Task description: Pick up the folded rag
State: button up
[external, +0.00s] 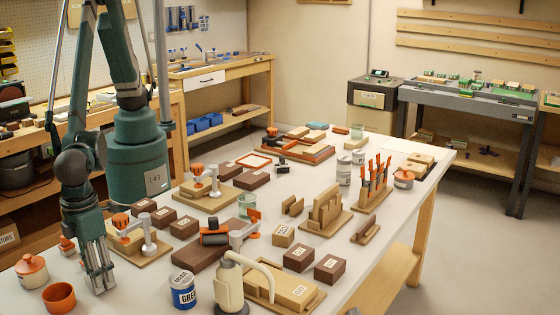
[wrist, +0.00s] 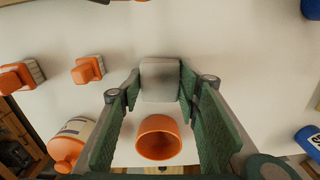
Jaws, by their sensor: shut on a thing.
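In the wrist view, a pale grey, blocky folded rag (wrist: 160,80) sits between the tips of my green-padded fingers. My gripper (wrist: 160,88) is shut on it, with a pad against each side. In the external view, my gripper (external: 98,272) points down at the table's near left. There the rag cannot be clearly told apart from the grey fingers. Whether the rag touches the table or is raised is hard to tell.
An orange cup (external: 58,297) and an orange-lidded jar (external: 31,270) stand left of my gripper. A wooden board with a clamp (external: 138,240) lies close to its right. A blue can (external: 183,290) and a cream kettle (external: 229,288) stand further right.

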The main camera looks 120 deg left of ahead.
notch_tip(320, 180, up, 10)
jog(key=p, duration=0.1)
dwell(0.7)
jog(key=shift+w+a, duration=0.1)
dwell(0.5)
